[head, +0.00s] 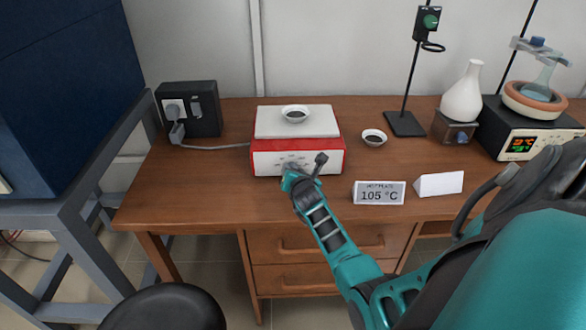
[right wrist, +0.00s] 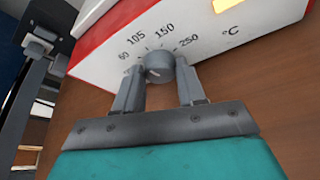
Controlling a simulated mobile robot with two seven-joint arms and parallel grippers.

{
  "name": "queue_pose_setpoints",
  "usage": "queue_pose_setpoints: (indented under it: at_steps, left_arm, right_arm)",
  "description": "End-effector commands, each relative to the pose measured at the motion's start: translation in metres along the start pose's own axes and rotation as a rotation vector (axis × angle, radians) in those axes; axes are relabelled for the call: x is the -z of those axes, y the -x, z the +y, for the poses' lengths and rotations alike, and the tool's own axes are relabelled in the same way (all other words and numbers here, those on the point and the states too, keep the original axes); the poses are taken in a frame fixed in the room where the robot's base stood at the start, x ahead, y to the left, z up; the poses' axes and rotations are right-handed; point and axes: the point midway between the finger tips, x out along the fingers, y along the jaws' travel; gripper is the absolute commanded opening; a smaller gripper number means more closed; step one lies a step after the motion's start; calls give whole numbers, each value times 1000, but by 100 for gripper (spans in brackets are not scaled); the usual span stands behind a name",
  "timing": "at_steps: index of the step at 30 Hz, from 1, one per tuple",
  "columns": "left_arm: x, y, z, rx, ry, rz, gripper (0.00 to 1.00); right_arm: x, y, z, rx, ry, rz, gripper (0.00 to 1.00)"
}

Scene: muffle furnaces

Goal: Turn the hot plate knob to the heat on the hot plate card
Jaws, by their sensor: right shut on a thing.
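The hot plate (head: 325,160) is a red and white box with a pale top, standing on the wooden desk. Its grey round knob (right wrist: 160,68) is on the white front panel, below a printed scale with 105, 150 and 250 °C. My right gripper (right wrist: 160,82) is shut on the knob, one finger on each side. In the head view my right gripper (head: 296,176) reaches the panel and hides the knob. I cannot tell surely which number the knob points to. The hot plate card (head: 380,193) reads 105 °C. My left gripper is not in view.
A small dish (head: 295,114) with dark contents sits on the hot plate, and another dish (head: 373,136) stands to its right. A blank white card (head: 439,184) stands beside the hot plate card. A socket box (head: 206,122) with a cable is at left. A heating unit (head: 500,133) is at right.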

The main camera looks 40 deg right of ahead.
Motion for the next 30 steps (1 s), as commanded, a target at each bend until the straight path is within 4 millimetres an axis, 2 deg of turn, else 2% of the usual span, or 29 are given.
queue_pose_setpoints:
  at_steps: [9,27,28,30]
  left_arm:
    - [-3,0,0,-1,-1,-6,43]
    - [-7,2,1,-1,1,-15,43]
    - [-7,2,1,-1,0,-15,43]
    - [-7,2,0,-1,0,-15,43]
  right_arm:
    - [-2,0,-1,-56,-129,-4,9]
    - [-2,0,-2,-69,-162,-5,9]
    - [-2,0,-2,-69,-162,-5,41]
    - [-2,0,-2,-69,-162,-5,48]
